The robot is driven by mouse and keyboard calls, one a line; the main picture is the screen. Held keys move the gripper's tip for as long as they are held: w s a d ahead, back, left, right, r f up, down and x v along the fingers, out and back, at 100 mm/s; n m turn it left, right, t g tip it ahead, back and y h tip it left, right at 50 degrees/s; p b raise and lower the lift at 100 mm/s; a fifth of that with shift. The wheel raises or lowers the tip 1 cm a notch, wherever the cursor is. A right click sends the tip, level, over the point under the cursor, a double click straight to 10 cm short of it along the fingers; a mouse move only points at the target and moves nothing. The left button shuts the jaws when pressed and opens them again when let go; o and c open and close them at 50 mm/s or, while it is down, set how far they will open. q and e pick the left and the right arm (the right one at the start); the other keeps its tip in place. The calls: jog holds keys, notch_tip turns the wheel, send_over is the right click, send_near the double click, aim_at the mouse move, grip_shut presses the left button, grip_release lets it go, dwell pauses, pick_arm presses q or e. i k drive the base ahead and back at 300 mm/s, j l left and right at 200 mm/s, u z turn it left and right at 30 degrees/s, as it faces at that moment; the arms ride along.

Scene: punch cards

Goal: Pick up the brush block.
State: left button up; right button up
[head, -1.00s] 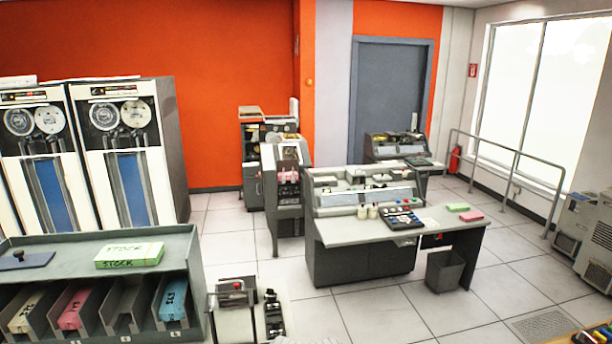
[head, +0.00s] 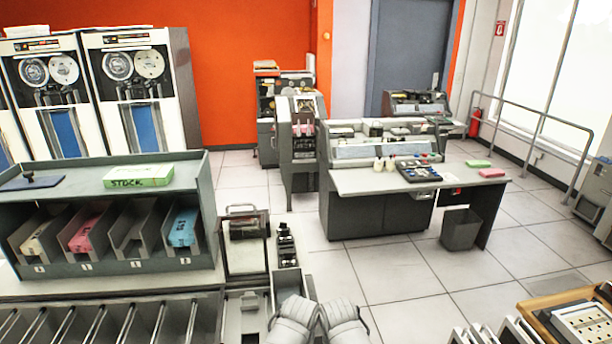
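I cannot tell for certain which thing is the brush block. A small dark block with a raised top (head: 30,178) sits on a blue pad on top of the grey card rack at the left. A narrow black device (head: 287,246) stands beside a grey-framed machine near the middle; its details are too small to tell. Two pale grey rounded parts, which look like my own arm links, show at the bottom middle. No gripper fingers show, and nothing held is visible.
The grey rack (head: 105,266) holds coloured card decks in slots, with a green STOCK box (head: 139,176) on top. A grey desk (head: 385,181) stands right of the middle, a bin (head: 461,230) beside it. A wooden-edged tray (head: 540,307) is at lower right. Open floor lies between.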

aim_at(283, 226)
jog(key=l+u, duration=0.2)
jog(key=u, duration=0.2)
jog(key=l+u, duration=0.2)
jog(key=u, duration=0.25)
jog(key=l+u, duration=0.2)
jog(key=u, duration=0.2)
